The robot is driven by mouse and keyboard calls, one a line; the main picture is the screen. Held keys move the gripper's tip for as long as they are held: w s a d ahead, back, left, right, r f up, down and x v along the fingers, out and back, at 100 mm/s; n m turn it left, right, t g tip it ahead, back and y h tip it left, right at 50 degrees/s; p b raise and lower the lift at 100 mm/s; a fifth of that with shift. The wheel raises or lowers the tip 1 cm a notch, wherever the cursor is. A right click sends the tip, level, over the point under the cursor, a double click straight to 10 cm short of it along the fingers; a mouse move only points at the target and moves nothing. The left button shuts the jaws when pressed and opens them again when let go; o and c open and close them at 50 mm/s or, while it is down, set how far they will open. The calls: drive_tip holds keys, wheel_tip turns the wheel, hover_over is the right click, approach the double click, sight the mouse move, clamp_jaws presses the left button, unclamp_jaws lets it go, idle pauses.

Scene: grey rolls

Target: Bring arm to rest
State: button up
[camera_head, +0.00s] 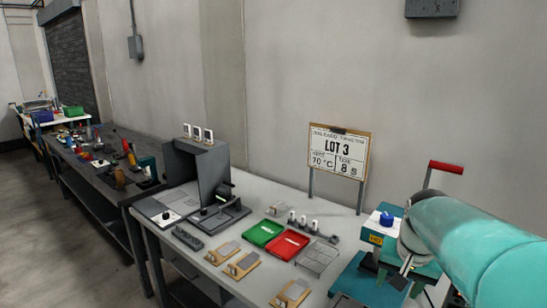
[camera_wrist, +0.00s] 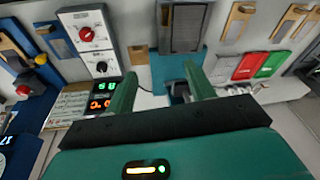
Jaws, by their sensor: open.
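My gripper (camera_wrist: 160,82) shows in the wrist view with its two green fingers spread apart and nothing between them. Its fingers point toward a bench machine with a dark grey plate (camera_wrist: 183,27) and a teal body. In the head view my teal arm reaches in from the right edge over the right end of the bench. It covers part of a teal machine with a red handle (camera_head: 446,167) and a blue knob (camera_head: 386,219). I cannot make out my fingertips clearly in the head view.
A LOT 3 sign (camera_head: 339,151) stands at the back. A control box with dials (camera_wrist: 90,38) is near my gripper.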

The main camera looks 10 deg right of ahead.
drive_tip(key=s+a+n+t, duration=0.1)
drive_tip(key=s+a+n, duration=0.2)
drive_tip(key=a, duration=0.6)
drive_tip(key=s+a+n+t, duration=0.2)
drive_tip(key=s+a+n, duration=0.2)
drive_tip(key=s+a, duration=0.3)
drive_tip(key=shift+a+y, duration=0.4)
drive_tip(key=shift+a, duration=0.85)
